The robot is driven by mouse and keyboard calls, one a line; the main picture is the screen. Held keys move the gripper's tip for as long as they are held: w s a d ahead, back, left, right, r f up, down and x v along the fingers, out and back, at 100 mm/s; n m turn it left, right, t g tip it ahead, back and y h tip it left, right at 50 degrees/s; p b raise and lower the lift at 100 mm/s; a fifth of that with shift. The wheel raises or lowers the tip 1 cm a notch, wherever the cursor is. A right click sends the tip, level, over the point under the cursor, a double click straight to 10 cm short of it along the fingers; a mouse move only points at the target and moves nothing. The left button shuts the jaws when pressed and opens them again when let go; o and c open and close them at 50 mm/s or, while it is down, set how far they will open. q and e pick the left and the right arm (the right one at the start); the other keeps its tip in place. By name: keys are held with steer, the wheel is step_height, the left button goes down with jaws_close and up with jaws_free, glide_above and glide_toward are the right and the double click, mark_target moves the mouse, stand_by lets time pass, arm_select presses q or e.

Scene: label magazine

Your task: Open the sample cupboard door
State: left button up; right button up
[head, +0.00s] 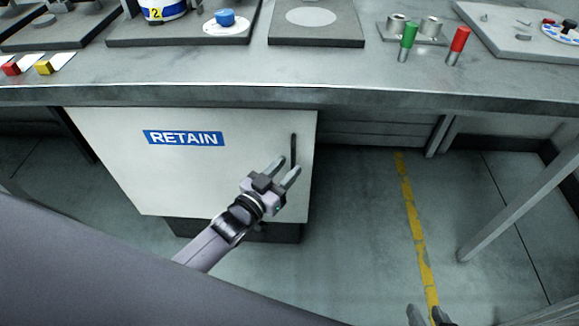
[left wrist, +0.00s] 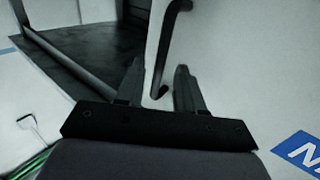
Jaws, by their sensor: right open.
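The sample cupboard is white, under the bench, and its door (head: 220,180) looks shut in the head view, with a blue RETAIN label (head: 184,138). A dark vertical bar handle (head: 293,148) is near the door's right edge; it also shows in the left wrist view (left wrist: 172,45). My left gripper (head: 288,167) is open in front of the handle's lower part. In the left wrist view its fingers (left wrist: 159,68) lie on either side of the handle's lower end; contact cannot be told. My right gripper (head: 427,313) is open at the bottom edge, only its fingertips visible.
The grey bench top (head: 200,72) overhangs the cupboard and carries trays, a green cylinder (head: 408,40) and a red cylinder (head: 457,45). Floor with a yellow line (head: 415,220) is clear right of the cupboard. A bench leg (head: 515,205) slants at the right.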

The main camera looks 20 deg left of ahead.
arm_select(q)
steer(key=shift+x, duration=0.85)
jaws_close()
steer(key=shift+s, duration=0.1)
